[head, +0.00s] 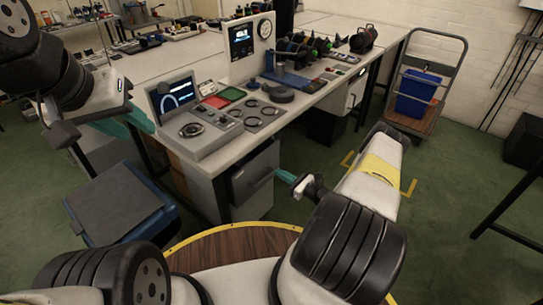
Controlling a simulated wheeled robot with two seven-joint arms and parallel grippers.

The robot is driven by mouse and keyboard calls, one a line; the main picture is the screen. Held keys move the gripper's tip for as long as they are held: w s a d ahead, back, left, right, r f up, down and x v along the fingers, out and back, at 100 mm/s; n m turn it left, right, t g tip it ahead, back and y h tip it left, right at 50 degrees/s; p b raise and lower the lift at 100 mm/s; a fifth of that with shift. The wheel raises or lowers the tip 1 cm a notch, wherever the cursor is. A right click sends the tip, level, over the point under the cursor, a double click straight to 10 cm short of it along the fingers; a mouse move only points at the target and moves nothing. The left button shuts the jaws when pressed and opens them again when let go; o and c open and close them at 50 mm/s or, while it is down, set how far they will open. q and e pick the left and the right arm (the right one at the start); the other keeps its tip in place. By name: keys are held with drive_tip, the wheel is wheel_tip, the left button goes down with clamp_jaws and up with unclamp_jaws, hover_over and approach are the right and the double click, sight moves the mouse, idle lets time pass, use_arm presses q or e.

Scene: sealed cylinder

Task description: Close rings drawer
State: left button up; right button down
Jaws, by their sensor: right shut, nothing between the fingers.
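A grey drawer (252,182) with a dark front is in the cabinet under the near end of the workbench. Its front stands out from the cabinet, so it looks partly open; no label is readable and its inside is hidden. My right gripper (284,176), with teal fingers, is shut and empty just right of the drawer front. I cannot tell whether it touches the front. My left gripper (126,122) is at the upper left, by the bench's left side, away from the drawer. Its teal fingers look apart, with nothing visible between them.
A blue bin (125,222) with a grey lid stands left of the cabinet. A trolley (412,112) stands at the right; green floor lies between.

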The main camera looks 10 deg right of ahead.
sight(257, 159)
drive_tip(key=x, duration=1)
drive_tip(key=shift+w+a, duration=0.15)
drive_tip(key=shift+w, duration=0.05)
drive_tip(key=x, duration=0.4)
drive_tip(key=shift+w+a, duration=0.25)
drive_tip(key=shift+w+r, duration=0.15)
